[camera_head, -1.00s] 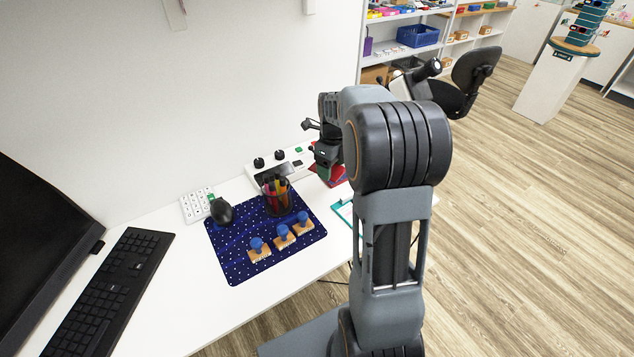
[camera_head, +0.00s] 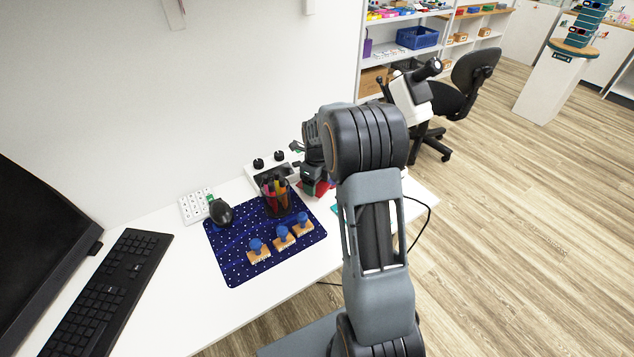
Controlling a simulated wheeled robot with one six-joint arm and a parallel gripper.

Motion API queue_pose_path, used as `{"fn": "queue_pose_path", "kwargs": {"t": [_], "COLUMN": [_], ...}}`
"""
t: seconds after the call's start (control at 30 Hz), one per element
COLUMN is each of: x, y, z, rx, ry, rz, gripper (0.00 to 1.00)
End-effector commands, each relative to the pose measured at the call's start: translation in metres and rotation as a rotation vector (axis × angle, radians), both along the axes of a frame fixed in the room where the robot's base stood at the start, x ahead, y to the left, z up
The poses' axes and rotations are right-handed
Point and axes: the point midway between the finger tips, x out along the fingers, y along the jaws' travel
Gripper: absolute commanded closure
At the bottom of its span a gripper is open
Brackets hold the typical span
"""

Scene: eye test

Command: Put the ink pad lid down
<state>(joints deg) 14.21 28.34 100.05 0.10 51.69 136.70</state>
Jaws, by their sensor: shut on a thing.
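My gripper (camera_head: 310,183) is small and dark in the head view, low over the desk just right of the pen cup, and partly covered by my own arm. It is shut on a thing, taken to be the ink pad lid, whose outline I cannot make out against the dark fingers. A red flat thing (camera_head: 322,188) shows just beside and below the gripper; most of it is hidden. I cannot tell whether the held thing touches the desk or the red thing.
A dark pen cup (camera_head: 277,198) and three blue-handled stamps (camera_head: 282,235) stand on the dotted blue mat (camera_head: 232,262). Bare white desk (camera_head: 195,290) lies left of the mat.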

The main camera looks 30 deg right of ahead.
Motion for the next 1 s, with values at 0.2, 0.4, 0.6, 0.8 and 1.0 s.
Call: {"fn": "queue_pose_path", "kwargs": {"t": [0.2, 0.4, 0.6, 0.8, 1.0], "x": [0.0, 0.0, 0.0, 0.0, 0.0], "y": [0.0, 0.0, 0.0, 0.0, 0.0], "z": [-0.001, -0.007, -0.012, -0.011, -0.012], "rx": [0.0, 0.0, 0.0, 0.0, 0.0], "ry": [0.0, 0.0, 0.0, 0.001, 0.001], "rz": [0.0, 0.0, 0.0, 0.0, 0.0], "gripper": [0.53, 0.53, 0.53, 0.2, 0.06]}}
